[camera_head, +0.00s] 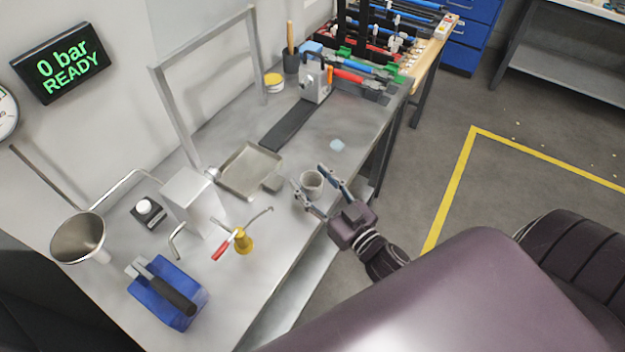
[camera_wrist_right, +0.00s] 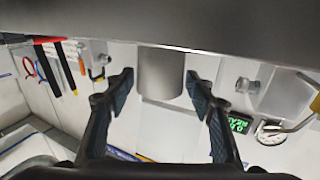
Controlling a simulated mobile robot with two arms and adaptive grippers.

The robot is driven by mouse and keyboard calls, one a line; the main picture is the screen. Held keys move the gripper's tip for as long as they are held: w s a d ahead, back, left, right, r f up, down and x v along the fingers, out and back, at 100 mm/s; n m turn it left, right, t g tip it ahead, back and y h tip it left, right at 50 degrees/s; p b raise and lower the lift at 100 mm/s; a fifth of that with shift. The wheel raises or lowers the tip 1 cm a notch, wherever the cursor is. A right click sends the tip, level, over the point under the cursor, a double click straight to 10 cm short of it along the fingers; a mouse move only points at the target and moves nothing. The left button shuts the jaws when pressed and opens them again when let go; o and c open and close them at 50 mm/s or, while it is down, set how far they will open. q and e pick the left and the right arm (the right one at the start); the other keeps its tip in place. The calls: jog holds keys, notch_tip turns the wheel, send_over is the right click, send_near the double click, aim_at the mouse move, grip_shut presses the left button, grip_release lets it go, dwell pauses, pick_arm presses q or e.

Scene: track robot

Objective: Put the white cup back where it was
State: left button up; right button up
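My right gripper (camera_head: 309,178) reaches in from the front, with one finger on each side of the cup. It is open, and the fingers look close to the cup without clearly gripping it. In the right wrist view, the cup (camera_wrist_right: 160,75) shows upside down as a grey cylinder between the fingertips (camera_wrist_right: 160,78). My left gripper is in neither view.
Nearby on the bench are a yellow object (camera_head: 243,242), a red-handled lever (camera_head: 222,249), a silver box (camera_head: 190,198) and a blue block (camera_head: 160,293). A metal funnel (camera_head: 80,237) and a display (camera_head: 62,62) are at left.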

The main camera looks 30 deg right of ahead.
jog(key=shift+r, duration=0.3)
jog(key=s+d+b, duration=0.1)
jog(key=s+b, duration=0.1)
jog(key=s, duration=1)
jog(key=shift+d, duration=0.35)
jog(key=s+a+f+g+h, duration=0.1)
jog(key=s+f+g, duration=0.15)
jog(key=f, duration=0.95)
jog(key=s+f+m+g, duration=0.1)
jog(key=s+f+g, duration=0.15)
jog(key=f, duration=0.85)
jog(key=s+a+f+g+h, duration=0.1)
jog(key=s+f+g, duration=0.15)
jog(key=f, duration=0.95)
jog(key=s+f+n+g, duration=0.1)
jog(key=s+f+g, duration=0.8)
jog(key=s+f, duration=0.8)
jog(key=s, duration=0.4)
jog(key=shift+f+n+h, duration=0.3)
jog(key=shift+n, duration=0.1)
